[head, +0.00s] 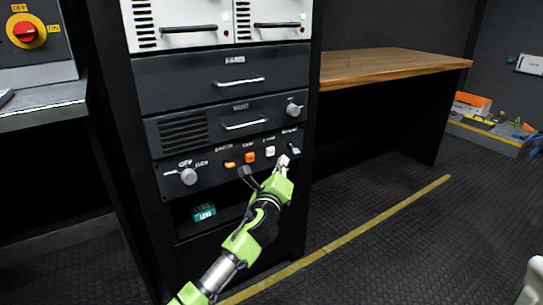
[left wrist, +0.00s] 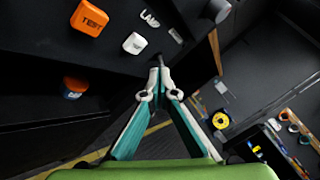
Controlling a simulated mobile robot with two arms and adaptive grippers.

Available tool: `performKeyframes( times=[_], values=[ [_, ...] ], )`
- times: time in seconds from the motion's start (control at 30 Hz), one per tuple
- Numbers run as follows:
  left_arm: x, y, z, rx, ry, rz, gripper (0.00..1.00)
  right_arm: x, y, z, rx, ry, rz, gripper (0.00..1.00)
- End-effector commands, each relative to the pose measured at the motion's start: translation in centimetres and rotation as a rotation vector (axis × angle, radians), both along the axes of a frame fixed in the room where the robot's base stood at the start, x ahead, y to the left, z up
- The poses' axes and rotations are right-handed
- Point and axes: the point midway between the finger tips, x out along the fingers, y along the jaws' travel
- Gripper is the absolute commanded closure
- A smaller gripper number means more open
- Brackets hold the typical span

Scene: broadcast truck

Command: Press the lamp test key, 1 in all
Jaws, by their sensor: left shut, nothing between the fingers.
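The dark key panel (head: 215,182) of the rack carries two orange keys, a white key (head: 269,151) and a small switch (head: 294,148) at its right end. Their labels are small in the head view. In the left wrist view an orange key marked TEST (left wrist: 89,17) is at upper left. A white key (left wrist: 134,43) sits just below and left of a LAMP label. My left gripper (head: 283,160) is shut and empty, its tips in front of the panel's right part, just below the white key and switch. The wrist view shows the closed tips (left wrist: 154,82) below the white key, apparently apart from it.
A round knob (head: 188,176) is at the panel's left. A small green box (head: 204,212) lies in the open bay below. A wooden bench (head: 390,66) stands right of the rack, with open floor in front, crossed by a yellow line.

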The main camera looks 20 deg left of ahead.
Motion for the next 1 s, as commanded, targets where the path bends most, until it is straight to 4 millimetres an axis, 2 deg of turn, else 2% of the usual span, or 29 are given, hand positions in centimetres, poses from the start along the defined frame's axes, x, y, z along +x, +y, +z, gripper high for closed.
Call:
performKeyframes(
  times=[0.1,0.33,1.0],
  values=[
    [0.9,1.2,0.0,0.001,-0.001,0.001,1.0,0.0,0.1,0.5,-0.002,-0.016,0.0,0.6],
    [1.8,2.3,0.0,0.0,0.0,0.0,1.0,0.0,0.0,0.6,0.0,-0.018,-0.001,0.6],
    [1.9,2.4,0.0,-0.001,-0.001,-0.001,1.0,0.0,-0.1,0.3,0.004,-0.007,-0.001,0.6]
  ],
)
